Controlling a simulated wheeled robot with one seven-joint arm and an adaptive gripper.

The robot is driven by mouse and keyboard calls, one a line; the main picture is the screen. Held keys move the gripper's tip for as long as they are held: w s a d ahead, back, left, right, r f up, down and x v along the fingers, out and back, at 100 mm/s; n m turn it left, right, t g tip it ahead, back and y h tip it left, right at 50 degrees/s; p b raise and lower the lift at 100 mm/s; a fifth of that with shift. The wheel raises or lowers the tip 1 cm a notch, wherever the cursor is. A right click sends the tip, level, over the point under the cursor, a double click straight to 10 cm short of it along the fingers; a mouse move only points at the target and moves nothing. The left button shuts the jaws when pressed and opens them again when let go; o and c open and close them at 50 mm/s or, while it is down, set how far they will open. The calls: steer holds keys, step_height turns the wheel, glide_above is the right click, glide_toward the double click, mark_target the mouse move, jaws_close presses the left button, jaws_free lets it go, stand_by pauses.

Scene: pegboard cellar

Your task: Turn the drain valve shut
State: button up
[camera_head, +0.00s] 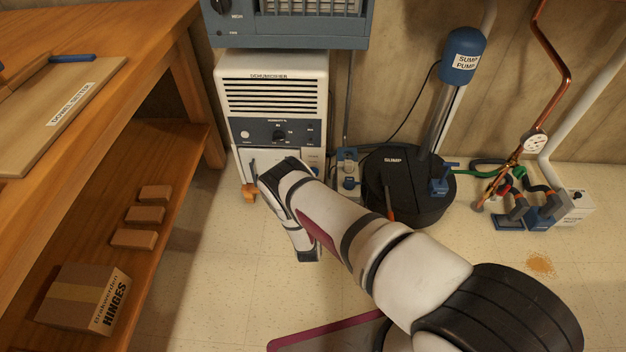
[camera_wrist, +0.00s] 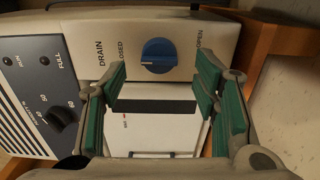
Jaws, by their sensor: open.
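The blue drain valve knob (camera_wrist: 158,55) sits on the white front of the dehumidifier, under the word DRAIN. In the wrist view CLOSED is printed on its left side and OPEN on its right.
A wooden workbench (camera_head: 150,30) with a lower shelf is on the left. A black sump (camera_head: 395,165) with a blue pump (camera_head: 463,55) stands right of the dehumidifier. A blue heater-like unit (camera_head: 290,25) is above it. Floor is open in front.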

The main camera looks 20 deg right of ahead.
steer(key=v, duration=0.8)
stand_by(0.4)
